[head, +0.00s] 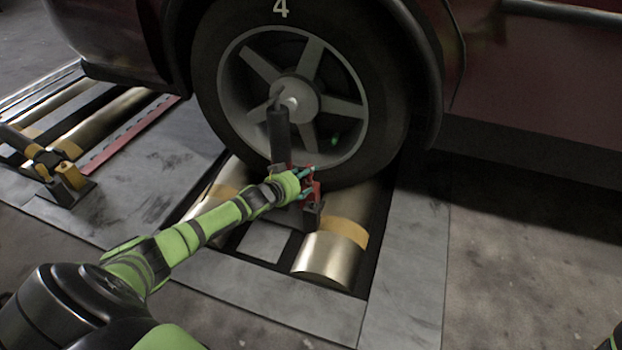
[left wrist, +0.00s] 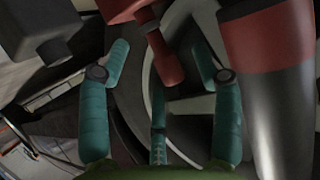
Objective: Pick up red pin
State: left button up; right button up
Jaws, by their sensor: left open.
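A red pin (left wrist: 164,66) with a rounded end shows between the teal fingers in the left wrist view. It joins a larger red part at the top of that view. My left gripper (left wrist: 158,72) is open, with fingers on both sides of the pin and a gap on each side. In the head view my left gripper (head: 303,178) is at the red fixture (head: 315,190) in front of the wheel, and its fingers partly hide the red parts. I cannot tell the pin from the fixture there.
A car wheel (head: 345,60) marked 4 stands on metal rollers (head: 327,258) set in a floor frame. A dark upright cylinder (head: 279,135) rises beside my gripper. A wide cylinder with a red band (left wrist: 265,42) is close on the right. Another fixture (head: 62,178) is at left.

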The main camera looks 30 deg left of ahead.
aim_at(309, 176)
pick_arm(q)
jog(key=b+x, duration=0.2)
jog(key=shift+w+d+f, duration=0.1)
jog(key=shift+w+f, duration=0.05)
jog(key=shift+f, duration=0.25)
jog(key=shift+w, duration=0.55)
grip_shut()
jog(key=shift+r, duration=0.1)
